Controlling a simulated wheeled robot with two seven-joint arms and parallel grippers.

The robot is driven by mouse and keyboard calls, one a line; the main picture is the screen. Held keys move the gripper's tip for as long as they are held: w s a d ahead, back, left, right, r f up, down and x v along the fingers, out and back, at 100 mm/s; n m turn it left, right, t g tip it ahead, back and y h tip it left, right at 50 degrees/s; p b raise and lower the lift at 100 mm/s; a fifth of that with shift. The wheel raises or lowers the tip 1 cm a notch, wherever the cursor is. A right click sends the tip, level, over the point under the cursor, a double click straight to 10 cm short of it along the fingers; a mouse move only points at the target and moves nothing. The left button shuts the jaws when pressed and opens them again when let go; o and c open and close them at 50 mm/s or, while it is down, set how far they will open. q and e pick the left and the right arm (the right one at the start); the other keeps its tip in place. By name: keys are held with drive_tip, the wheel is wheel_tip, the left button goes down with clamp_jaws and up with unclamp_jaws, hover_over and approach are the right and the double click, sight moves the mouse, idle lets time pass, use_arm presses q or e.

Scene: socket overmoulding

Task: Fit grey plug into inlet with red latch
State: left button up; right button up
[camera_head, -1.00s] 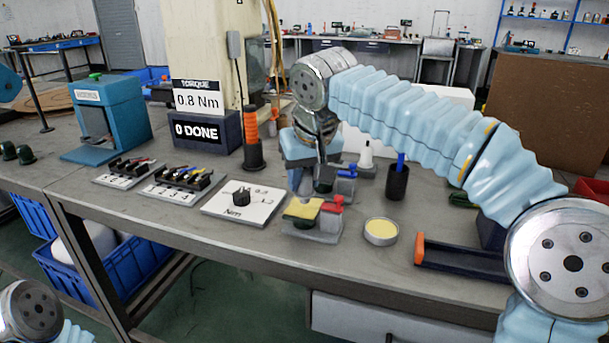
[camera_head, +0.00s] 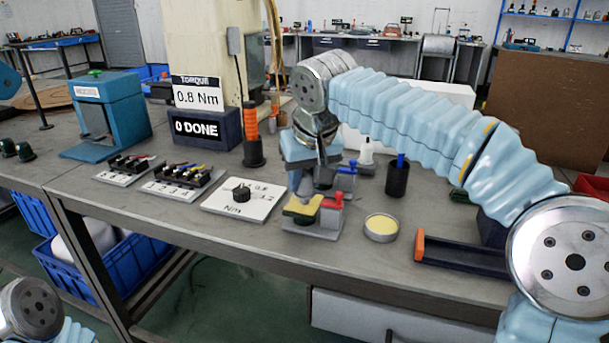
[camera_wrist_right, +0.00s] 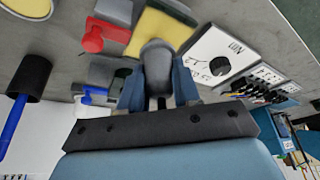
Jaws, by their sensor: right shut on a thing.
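My right gripper (camera_head: 322,182) points down over the bench and is shut on the grey plug, whose rounded grey body shows between the blue fingers in the wrist view (camera_wrist_right: 157,62). The inlet with the red latch (camera_head: 332,201) is a grey block with a yellow patch (camera_head: 303,206). It stands just in front of the gripper; the red latch also shows in the wrist view (camera_wrist_right: 92,38). The plug appears beside or above this block; I cannot tell whether they touch. My left gripper is out of view.
A second fixture with a blue latch (camera_head: 347,168) stands close behind. A dark cup (camera_head: 397,178), a round yellow tin (camera_head: 381,228) and an orange-ended tray (camera_head: 462,262) lie to the right. The Nm dial plate (camera_head: 240,204) is left.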

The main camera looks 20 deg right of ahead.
drive_tip(key=shift+f+b, duration=0.55)
drive_tip(key=shift+f, duration=0.35)
drive_tip(key=o, duration=1.1)
drive_tip(key=p+v, duration=0.3)
drive_tip(key=v, duration=1)
drive_tip(key=shift+s+r, duration=0.2)
drive_tip(key=shift+r, duration=0.2)
